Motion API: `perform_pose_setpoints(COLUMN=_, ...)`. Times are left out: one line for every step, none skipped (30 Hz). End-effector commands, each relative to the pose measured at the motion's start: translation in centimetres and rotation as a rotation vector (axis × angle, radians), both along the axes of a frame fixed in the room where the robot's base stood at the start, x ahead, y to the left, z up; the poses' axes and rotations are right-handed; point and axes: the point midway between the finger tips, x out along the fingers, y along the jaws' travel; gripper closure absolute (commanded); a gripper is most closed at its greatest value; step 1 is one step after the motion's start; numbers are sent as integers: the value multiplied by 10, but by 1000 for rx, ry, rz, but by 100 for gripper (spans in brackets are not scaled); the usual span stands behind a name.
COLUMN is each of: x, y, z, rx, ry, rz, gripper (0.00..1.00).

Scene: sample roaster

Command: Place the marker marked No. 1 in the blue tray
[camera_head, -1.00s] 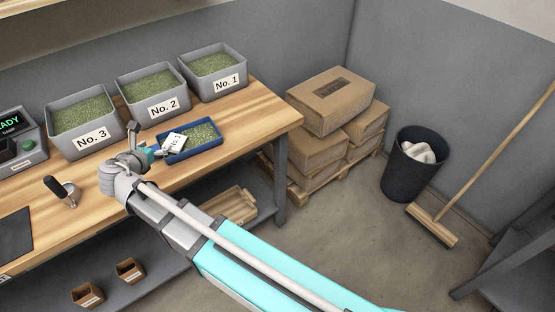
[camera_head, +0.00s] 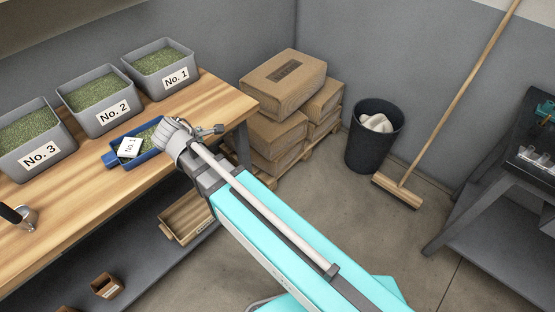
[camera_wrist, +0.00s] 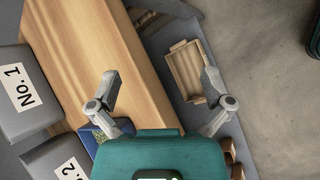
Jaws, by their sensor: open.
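The white marker (camera_head: 130,147) is in the blue tray (camera_head: 109,161), tilted at the tray's left part; its small print appears to read No. 1. The tray also holds green beans and sits on the wooden bench in front of the grey bins. Its right end is hidden behind my arm in the head view. My gripper (camera_head: 214,130) is to the right of the tray, above the bench's right end, apart from the marker. In the wrist view my gripper (camera_wrist: 160,76) has its fingers wide apart with nothing between them. Part of the blue tray (camera_wrist: 87,139) shows there beside the left finger.
Grey bins labelled No. 1 (camera_head: 146,77), No. 2 (camera_head: 84,107) and No. 3 (camera_head: 22,160) stand along the bench (camera_head: 215,100). Stacked cardboard boxes (camera_head: 284,83), a black bin (camera_head: 372,150) and a broom (camera_head: 398,190) stand right. A wooden crate (camera_wrist: 186,70) lies on the lower shelf.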

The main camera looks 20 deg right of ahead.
Motion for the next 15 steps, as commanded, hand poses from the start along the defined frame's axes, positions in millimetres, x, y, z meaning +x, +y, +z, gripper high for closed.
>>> perform_pose_setpoints(x=-4, y=-18, z=-4, rx=44, ry=3, rz=-73, gripper=0)
perform_pose_setpoints(x=-5, y=-26, z=-6, rx=72, ry=5, rz=-116, gripper=0)
perform_pose_setpoints(x=-8, y=-37, z=-9, rx=108, ry=8, rz=-175, gripper=0)
perform_pose_setpoints(x=-10, y=-45, z=-11, rx=136, ry=11, rz=-221, gripper=0)
perform_pose_setpoints(x=-12, y=-53, z=-13, rx=162, ry=11, rz=-266, gripper=0)
perform_pose_setpoints(x=-15, y=-63, z=-15, rx=197, ry=13, rz=-326, gripper=0)
perform_pose_setpoints(x=-18, y=-70, z=-17, rx=224, ry=15, rz=-371, gripper=0)
perform_pose_setpoints(x=-20, y=-78, z=-19, rx=248, ry=17, rz=-417, gripper=0)
perform_pose_setpoints(x=-24, y=-87, z=-21, rx=282, ry=19, rz=-478, gripper=0)
perform_pose_setpoints(x=-27, y=-94, z=-23, rx=308, ry=20, rz=-524, gripper=0)
perform_pose_setpoints(x=-30, y=-101, z=-25, rx=332, ry=22, rz=-571, gripper=0)
perform_pose_setpoints(x=-34, y=-109, z=-27, rx=363, ry=25, rz=-633, gripper=0)
perform_pose_setpoints(x=-37, y=-116, z=-28, rx=386, ry=25, rz=-680, gripper=0)
perform_pose_setpoints(x=-40, y=-122, z=-29, rx=410, ry=27, rz=-725, gripper=0)
perform_pose_setpoints(x=-44, y=-130, z=-31, rx=440, ry=29, rz=-788, gripper=0)
